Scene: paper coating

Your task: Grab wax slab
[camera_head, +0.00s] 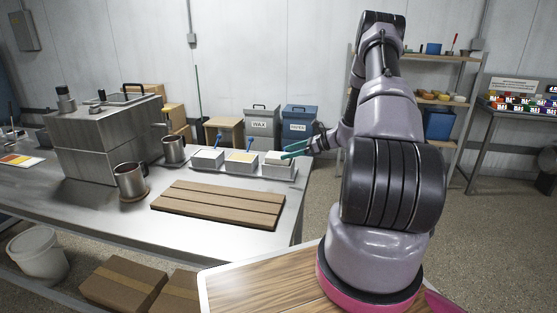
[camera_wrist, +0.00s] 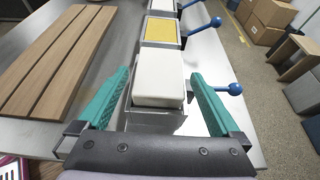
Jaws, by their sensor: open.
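The wax slab (camera_wrist: 159,78) is a white block with rounded edges, in a metal holder (camera_wrist: 150,122) at the near end of a row in the wrist view. My gripper (camera_wrist: 161,88) is open, with one teal finger on each side of the slab and a visible gap on both sides. In the head view my gripper (camera_head: 296,150) is at the right end of the row, over the slab (camera_head: 276,157). I cannot tell from these views how far the fingertips are above the holder.
A yellow-filled holder (camera_wrist: 163,31) comes after the slab, then another white one. Blue-knobbed handles (camera_wrist: 235,89) stick out right of the holders. A slatted wooden board (camera_head: 219,204) lies beside the row. Metal mugs (camera_head: 131,182) and a steel box (camera_head: 104,138) stand farther left.

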